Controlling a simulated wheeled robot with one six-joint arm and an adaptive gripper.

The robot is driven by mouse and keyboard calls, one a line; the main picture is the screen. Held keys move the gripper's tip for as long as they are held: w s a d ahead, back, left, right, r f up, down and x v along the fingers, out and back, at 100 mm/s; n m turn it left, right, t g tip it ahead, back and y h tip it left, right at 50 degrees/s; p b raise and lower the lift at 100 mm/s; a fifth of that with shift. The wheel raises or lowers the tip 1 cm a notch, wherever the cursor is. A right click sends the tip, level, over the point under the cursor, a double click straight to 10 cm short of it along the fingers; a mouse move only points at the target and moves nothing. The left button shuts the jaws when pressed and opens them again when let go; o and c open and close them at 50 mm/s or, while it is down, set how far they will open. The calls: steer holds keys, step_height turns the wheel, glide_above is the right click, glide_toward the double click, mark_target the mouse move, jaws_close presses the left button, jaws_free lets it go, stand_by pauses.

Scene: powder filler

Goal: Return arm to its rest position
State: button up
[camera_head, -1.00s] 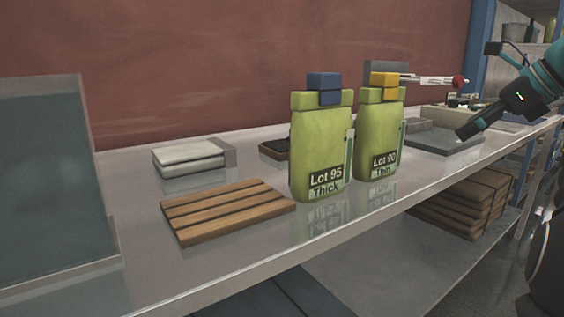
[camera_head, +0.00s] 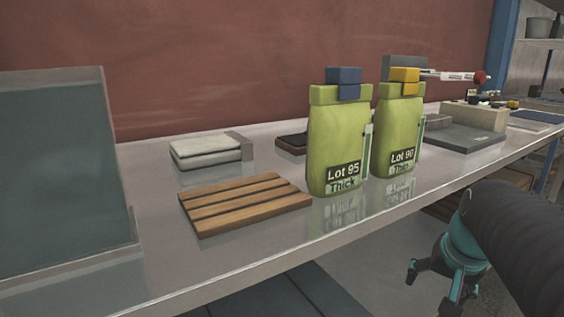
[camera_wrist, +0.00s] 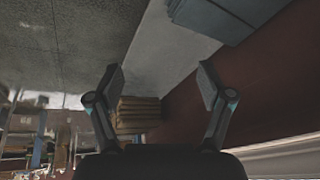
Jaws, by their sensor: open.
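My gripper (camera_head: 428,293) hangs at the lower right of the head view, in front of the bench edge and below the bench top. It is apart from everything on the bench. In the wrist view my gripper (camera_wrist: 160,80) has its two fingers spread wide with nothing held between them. Part of my dark arm fills the right edge of the head view.
The bench (camera_head: 270,235) carries a green Lot 95 Thick bag (camera_head: 335,130), a green Lot 90 Thin bag (camera_head: 398,130), a slatted wooden board (camera_head: 245,203) and a grey panel (camera_head: 60,170). Stacked wooden slabs (camera_wrist: 138,112) show beyond the fingers. Space around my gripper looks clear.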

steer(key=s+a+f+n, duration=0.2)
steer(key=s+a+n, duration=0.1)
steer(key=s+a, duration=0.2)
steer(key=s+a+f+n+t, duration=0.1)
steer(key=s+a+f+n, duration=0.1)
steer(key=a, duration=0.5)
steer(key=s+n, duration=0.1)
steer(key=s, duration=0.1)
steer(key=shift+s+a+f+y, duration=0.3)
steer(key=shift+s+a+y, duration=0.05)
steer(key=shift+y, duration=0.05)
